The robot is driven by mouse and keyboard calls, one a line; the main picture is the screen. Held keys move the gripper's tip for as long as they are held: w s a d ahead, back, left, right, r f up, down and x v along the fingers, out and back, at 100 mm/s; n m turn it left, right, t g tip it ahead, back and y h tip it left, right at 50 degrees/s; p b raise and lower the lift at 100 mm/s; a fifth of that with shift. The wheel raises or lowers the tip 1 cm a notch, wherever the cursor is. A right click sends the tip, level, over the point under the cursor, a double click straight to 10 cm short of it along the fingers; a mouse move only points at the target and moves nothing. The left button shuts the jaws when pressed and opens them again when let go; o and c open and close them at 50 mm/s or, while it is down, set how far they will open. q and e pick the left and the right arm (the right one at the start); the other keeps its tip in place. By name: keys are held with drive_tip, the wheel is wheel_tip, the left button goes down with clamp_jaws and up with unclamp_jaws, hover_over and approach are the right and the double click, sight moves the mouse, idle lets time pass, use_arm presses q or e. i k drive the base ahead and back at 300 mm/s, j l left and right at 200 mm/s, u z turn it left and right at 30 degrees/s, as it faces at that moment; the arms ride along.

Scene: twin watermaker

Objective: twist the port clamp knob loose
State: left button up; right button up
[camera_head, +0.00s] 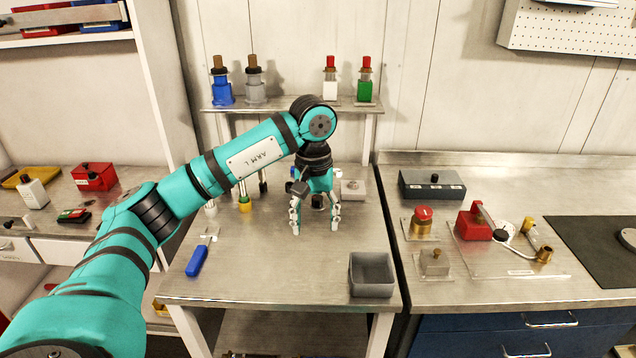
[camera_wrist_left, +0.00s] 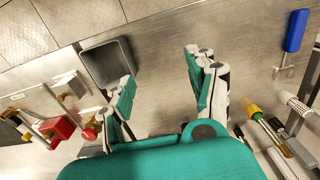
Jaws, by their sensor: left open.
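My left gripper (camera_head: 315,226) hangs fingers-down over the middle of the steel table, open, with nothing seen between its fingertips. In the left wrist view its two fingers (camera_wrist_left: 165,95) stand wide apart over bare metal. My right gripper is not in view.
A grey bin (camera_head: 371,275) stands at the table's front right. A blue-handled tool (camera_head: 197,260) lies at the left. A raised shelf (camera_head: 290,104) with several bottles stands at the back. A red valve box (camera_head: 474,221) is on the right counter. The table's front middle is clear.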

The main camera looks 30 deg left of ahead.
sight(317, 200)
drive_tip(key=i+j, duration=0.8)
drive_tip(key=i, duration=0.05)
